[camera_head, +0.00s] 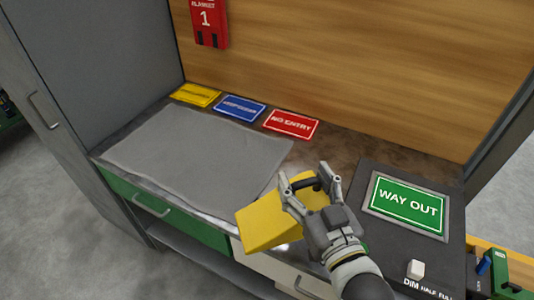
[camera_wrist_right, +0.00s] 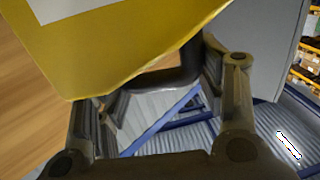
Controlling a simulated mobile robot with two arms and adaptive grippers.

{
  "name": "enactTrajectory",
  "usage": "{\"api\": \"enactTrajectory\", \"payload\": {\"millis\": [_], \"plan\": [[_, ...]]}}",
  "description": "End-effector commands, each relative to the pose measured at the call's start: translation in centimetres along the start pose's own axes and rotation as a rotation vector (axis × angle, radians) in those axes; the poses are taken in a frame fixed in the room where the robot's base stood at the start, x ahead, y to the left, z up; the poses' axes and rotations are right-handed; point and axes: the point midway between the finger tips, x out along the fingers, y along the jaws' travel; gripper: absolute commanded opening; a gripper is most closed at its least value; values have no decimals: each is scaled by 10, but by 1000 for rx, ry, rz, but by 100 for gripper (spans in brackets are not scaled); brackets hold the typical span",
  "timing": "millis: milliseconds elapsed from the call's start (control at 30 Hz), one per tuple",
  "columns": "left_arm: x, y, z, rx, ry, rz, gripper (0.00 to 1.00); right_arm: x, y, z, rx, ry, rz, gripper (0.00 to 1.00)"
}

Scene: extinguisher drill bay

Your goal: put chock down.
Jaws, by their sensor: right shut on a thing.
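The yellow chock (camera_head: 266,222) is a wedge-shaped block with a black handle (camera_head: 304,184). My right gripper (camera_head: 308,187) is shut on that handle, over the front part of the counter. Whether the chock touches the counter cannot be told. In the right wrist view the chock (camera_wrist_right: 110,45) fills the upper left, and its black handle (camera_wrist_right: 168,80) runs between the fingers of the right gripper (camera_wrist_right: 165,95). My left gripper is not in view.
A grey mat (camera_head: 195,150) covers the counter's left part. Yellow (camera_head: 196,94), blue (camera_head: 240,108) and red (camera_head: 291,123) signs lie behind it. A dark panel with a green WAY OUT sign (camera_head: 408,206) and a white switch (camera_head: 416,269) is at right. A red blanket case (camera_head: 208,22) hangs behind.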

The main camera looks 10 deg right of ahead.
Motion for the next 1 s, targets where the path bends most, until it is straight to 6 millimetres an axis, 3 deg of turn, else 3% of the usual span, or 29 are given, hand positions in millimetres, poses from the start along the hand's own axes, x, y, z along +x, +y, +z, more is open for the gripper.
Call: {"api": "enactTrajectory", "payload": {"millis": [300,567,667,1000], "plan": [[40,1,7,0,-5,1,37,25,10,14,0,14,1,0],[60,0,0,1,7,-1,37,38,15,18,0,11,0,0],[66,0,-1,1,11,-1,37,42,17,20,0,11,0,0],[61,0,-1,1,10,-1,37,84,34,36,-2,7,1,0]]}}
